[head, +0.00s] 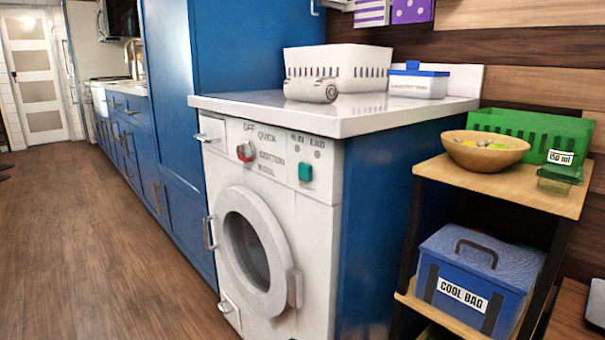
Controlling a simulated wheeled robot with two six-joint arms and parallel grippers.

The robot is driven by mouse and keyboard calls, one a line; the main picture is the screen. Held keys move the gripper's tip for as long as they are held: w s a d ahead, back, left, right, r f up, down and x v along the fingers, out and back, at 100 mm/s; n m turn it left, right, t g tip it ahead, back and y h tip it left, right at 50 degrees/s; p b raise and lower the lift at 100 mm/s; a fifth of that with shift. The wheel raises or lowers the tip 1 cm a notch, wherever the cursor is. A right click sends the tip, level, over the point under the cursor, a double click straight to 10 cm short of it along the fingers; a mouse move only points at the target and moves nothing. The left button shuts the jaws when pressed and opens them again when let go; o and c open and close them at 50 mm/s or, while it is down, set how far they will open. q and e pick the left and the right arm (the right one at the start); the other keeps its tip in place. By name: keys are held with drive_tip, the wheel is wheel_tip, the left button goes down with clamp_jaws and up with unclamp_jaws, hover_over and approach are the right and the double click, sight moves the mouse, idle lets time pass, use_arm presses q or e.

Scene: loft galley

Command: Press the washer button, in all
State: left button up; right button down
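A white washer (265,215) stands under the counter in the middle of the head view. Its green square button (305,172) is at the right of the front panel, below the small round "RUN" and "END" lamps (306,150). A red and white dial (245,151) is to the left of the button, with printed labels around it. The round door (250,250) looks closed, with its handle (294,288) on the right. Neither of my grippers shows in this view.
The white counter (350,120) holds a white basket (345,60), a rolled grey cloth (310,90) and a blue-lidded box (418,80). A wooden shelf (500,183) on the right carries a bowl (484,150), a green crate (530,130) and a blue cool bag (475,280). Floor (90,240) is clear at left.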

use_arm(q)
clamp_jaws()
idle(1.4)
